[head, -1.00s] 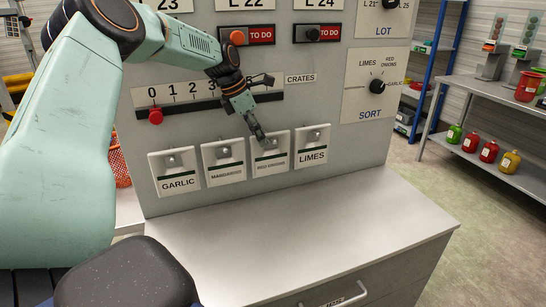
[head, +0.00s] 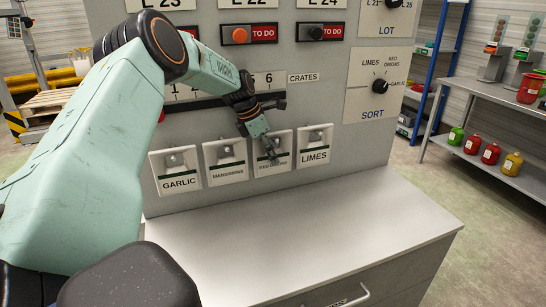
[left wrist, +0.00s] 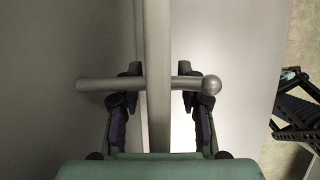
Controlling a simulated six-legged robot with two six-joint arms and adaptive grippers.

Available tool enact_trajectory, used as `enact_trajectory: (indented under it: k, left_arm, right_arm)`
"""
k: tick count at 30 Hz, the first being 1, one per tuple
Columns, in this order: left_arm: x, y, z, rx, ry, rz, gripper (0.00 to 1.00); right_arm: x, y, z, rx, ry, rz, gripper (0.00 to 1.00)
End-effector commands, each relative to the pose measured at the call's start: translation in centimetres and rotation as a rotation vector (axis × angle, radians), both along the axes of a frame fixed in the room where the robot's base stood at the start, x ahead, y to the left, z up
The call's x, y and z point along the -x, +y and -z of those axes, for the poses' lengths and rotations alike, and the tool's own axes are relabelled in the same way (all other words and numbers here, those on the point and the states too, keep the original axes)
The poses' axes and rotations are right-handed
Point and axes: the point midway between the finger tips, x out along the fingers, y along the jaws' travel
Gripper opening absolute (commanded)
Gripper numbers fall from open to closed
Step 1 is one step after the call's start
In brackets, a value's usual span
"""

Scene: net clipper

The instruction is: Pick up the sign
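Four white signs hang in a row on pegs on the grey panel: GARLIC (head: 180,183), MANDARINS (head: 227,174), RED ONIONS (head: 283,169) and LIMES (head: 314,157). My left gripper (head: 271,152) is at the RED ONIONS sign and covers part of it. In the left wrist view, a pale upright strip (left wrist: 157,40), apparently this sign seen edge-on, stands between the two fingers (left wrist: 160,72). A ball-ended metal peg (left wrist: 211,84) runs across there. The fingers look apart from the strip, with gaps on both sides. My right gripper is not in view.
A grey counter (head: 330,225) with a drawer handle juts out below the signs. Above them are a CRATES scale (head: 195,92), TO DO switches (head: 240,35) and a SORT knob (head: 380,86). A shelf with bottles (head: 490,153) stands at the right.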

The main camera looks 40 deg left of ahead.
Motion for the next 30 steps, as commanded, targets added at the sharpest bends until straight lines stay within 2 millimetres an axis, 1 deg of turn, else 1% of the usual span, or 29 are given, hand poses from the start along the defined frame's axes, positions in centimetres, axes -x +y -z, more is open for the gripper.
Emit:
enact_trajectory:
  k: [1,12,13,26,30]
  left_arm:
    - [0.01,0.00,0.00,0.000,0.000,0.000,0.33]
    - [0.05,0.01,0.01,0.001,0.000,0.000,0.01]
    - [0.06,0.01,0.02,0.000,0.001,0.000,0.00]
    - [0.06,0.01,-0.02,0.000,0.001,0.000,0.00]
    - [0.01,0.01,-0.63,0.000,-0.001,0.000,0.00]
  right_arm:
    - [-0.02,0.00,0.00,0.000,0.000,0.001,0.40]
    - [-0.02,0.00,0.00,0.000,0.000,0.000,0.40]
    - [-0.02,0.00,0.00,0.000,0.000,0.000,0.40]
    - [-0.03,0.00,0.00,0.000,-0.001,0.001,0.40]
    - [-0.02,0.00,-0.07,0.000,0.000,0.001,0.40]
